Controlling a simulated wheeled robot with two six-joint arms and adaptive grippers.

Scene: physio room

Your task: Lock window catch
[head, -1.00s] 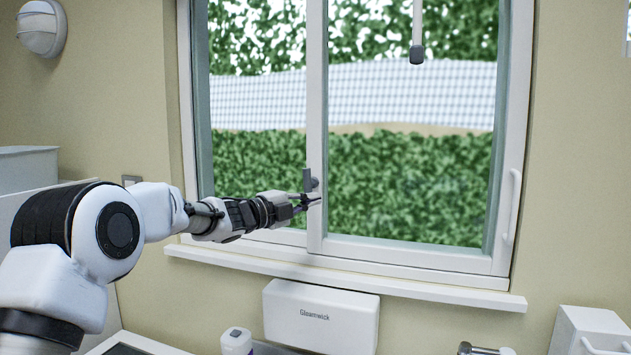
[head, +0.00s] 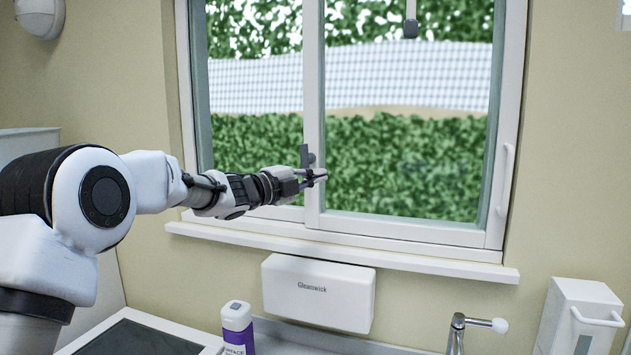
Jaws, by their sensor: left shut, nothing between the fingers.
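The window catch (head: 305,156) is a small grey lever on the window's white middle upright (head: 313,110). Its flat handle points up, with a rounded part at its right. My left gripper (head: 322,176) is shut with nothing held. Its fingertips are just below the catch, in front of the upright; whether they touch it I cannot tell. The sliding window (head: 420,232) appears closed, with a white pull handle (head: 507,180) on its right side. My right gripper is not in view.
Below the sill (head: 340,258) is a white Gleamwick dispenser (head: 318,293). A white and purple bottle (head: 237,328), a tap (head: 480,323) and a white wall dispenser (head: 583,312) stand lower down. A dark-topped tray (head: 140,338) is at lower left.

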